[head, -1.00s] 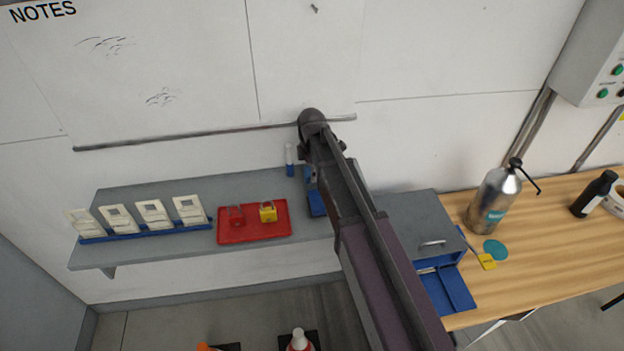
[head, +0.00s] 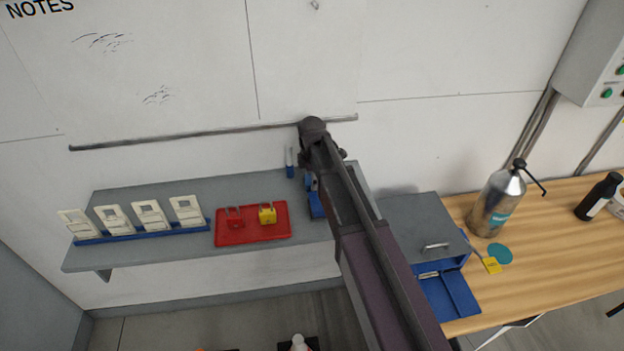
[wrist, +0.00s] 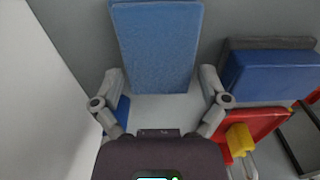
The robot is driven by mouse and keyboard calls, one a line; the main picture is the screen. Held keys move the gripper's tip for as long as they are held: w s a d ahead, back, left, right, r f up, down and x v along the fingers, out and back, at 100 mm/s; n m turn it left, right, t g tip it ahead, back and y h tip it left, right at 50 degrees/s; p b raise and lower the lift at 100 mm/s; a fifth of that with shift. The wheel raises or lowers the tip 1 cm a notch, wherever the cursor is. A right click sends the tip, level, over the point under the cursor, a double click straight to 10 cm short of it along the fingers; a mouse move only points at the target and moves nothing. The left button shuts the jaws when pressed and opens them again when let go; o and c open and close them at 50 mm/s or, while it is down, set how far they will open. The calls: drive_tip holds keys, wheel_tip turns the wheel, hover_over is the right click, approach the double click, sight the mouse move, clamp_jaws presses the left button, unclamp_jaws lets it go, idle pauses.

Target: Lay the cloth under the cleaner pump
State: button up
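A flat blue piece that looks like the folded cloth (wrist: 157,48) lies on the grey shelf in the wrist view. A small blue part of it seems to show beside my arm in the head view (head: 310,180). My gripper (wrist: 163,80) is open, its fingers spread at either side of the cloth's near end; I cannot tell whether they touch it. In the head view my arm mostly hides the gripper. The cleaner pump (head: 496,207), a metal bottle with a black pump top, stands upright on the wooden table, beside a teal disc (head: 500,253).
A blue block with a grey layer (wrist: 272,75) lies close beside the cloth. A red tray (head: 225,236) holds a red and a yellow padlock. A marker (head: 290,165) stands by the wall. A grey box (head: 420,225) is between shelf and pump.

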drive_tip(key=shift+r, duration=0.15)
idle(0.3)
wheel_tip(320, 180, up, 12)
drive_tip(key=p, duration=1.2)
idle(0.8)
drive_tip(key=s+d+m, duration=1.9)
drive_tip(key=m, duration=0.1)
drive_tip(key=shift+d, duration=0.15)
